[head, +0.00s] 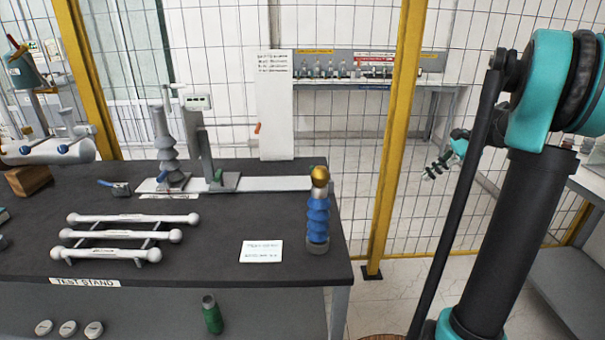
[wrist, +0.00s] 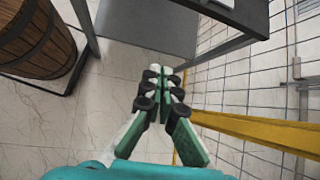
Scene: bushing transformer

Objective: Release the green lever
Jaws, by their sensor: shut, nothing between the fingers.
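A small green part (head: 218,175), which looks like the green lever, sits at the foot of the grey upright (head: 200,145) on the dark table (head: 215,208). It is small in the head view, and I cannot tell its exact position. My gripper (head: 430,174) is far to its right, beyond the table's right edge and in front of the mesh fence. In the wrist view my gripper (wrist: 172,74) is shut and empty, with its fingertips together over the floor. The green lever does not show in the wrist view.
A blue ribbed bushing with a gold top (head: 318,215) stands at the table's right end, beside a white card (head: 261,251). White rods on a rack (head: 130,237) lie at front left. A yellow post (head: 395,130) rises behind the table. A wooden barrel (wrist: 38,40) stands on the floor.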

